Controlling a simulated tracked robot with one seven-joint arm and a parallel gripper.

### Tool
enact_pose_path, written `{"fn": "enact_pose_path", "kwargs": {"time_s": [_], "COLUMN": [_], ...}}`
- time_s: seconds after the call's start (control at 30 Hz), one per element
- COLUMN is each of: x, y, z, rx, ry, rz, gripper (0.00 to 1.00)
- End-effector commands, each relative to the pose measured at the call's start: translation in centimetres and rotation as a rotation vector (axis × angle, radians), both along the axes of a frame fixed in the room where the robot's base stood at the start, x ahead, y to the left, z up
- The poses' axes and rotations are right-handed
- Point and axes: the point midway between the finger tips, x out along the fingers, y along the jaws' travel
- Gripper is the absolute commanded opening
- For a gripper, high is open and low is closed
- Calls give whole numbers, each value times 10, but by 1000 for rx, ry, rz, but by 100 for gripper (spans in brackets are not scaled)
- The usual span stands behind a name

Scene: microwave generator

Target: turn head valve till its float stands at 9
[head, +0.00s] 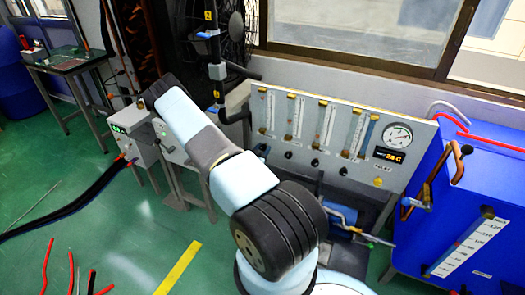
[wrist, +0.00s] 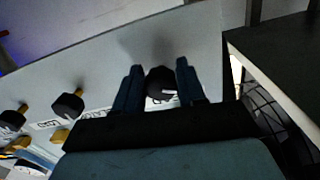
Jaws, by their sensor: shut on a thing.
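In the wrist view my gripper (wrist: 160,76) has its two dark fingers on either side of a black round knob (wrist: 160,84) on the grey panel (wrist: 120,50), shut on it. This is the end knob of the row, beside the panel edge. Its label is partly covered and cannot be read. In the head view the panel (head: 372,178) carries several upright float tubes, the leftmost tube (head: 267,112) among them, with black knobs below. Float positions and scale figures are too small to read. My gripper is not clearly seen there; my arm crosses in front.
Another black knob (wrist: 67,106) stands beside the held one in the wrist view. The panel also has a round gauge (head: 397,136) and a small display (head: 389,155). A blue tank (head: 455,205) with bent pipes stands right. A fan (head: 232,30) is behind.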

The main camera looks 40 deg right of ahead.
Motion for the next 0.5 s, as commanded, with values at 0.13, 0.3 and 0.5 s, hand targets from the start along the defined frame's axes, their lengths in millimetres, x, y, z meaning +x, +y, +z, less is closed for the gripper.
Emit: {"fn": "enact_pose_path", "kwargs": {"time_s": [0.13,0.3,0.5], "x": [0,0,0], "y": [0,1,1], "z": [0,0,0], "rx": [0,0,1], "ry": [0,0,0], "rz": [0,1,1], "gripper": [45,61,61]}}
